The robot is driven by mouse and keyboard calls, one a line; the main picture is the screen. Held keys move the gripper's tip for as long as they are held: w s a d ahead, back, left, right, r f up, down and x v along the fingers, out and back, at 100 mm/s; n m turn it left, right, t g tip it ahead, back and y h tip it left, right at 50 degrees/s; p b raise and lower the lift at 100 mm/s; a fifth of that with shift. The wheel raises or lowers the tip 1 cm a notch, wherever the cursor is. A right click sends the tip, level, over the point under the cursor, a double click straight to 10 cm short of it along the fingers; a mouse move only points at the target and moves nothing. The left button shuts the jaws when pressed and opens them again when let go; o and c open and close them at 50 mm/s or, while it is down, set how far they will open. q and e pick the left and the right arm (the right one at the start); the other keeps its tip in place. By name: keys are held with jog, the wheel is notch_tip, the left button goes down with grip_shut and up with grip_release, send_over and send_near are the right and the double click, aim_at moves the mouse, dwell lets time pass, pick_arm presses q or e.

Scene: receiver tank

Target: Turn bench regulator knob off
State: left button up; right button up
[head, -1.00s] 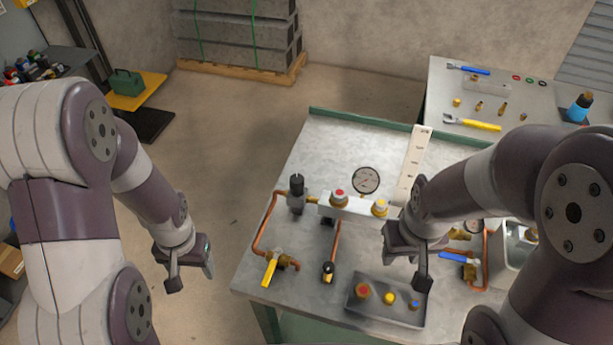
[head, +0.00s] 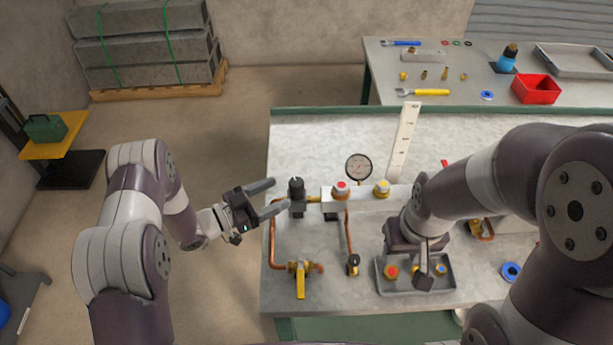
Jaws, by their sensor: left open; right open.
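The bench regulator has a black upright knob (head: 296,188) at the left end of the pipework on the metal bench (head: 330,130). My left gripper (head: 277,195) is open and empty, with its two fingers pointing right at the knob. The fingertips are just left of the knob, and the lower one looks very close to its body. I cannot tell whether they touch. My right gripper (head: 428,268) points down above a small grey tray (head: 400,290) and hides part of it. Its fingers overlap in this view.
A gauge (head: 358,167), a red-topped fitting (head: 341,189) and a yellow-topped fitting (head: 382,188) stand right of the knob. A yellow-handled valve (head: 300,280) and copper pipes lie in front. A second bench (head: 450,65) with tools stands behind.

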aim_at(301, 180)
pick_arm(q)
jog(key=p+x, duration=0.2)
jog(key=x, duration=0.6)
jog(key=shift+w+d, duration=0.1)
jog(key=shift+w, duration=0.2)
jog(key=shift+w+d, duration=0.15)
jog(key=shift+d, duration=0.2)
jog(key=shift+a, duration=0.1)
jog(key=c, duration=1)
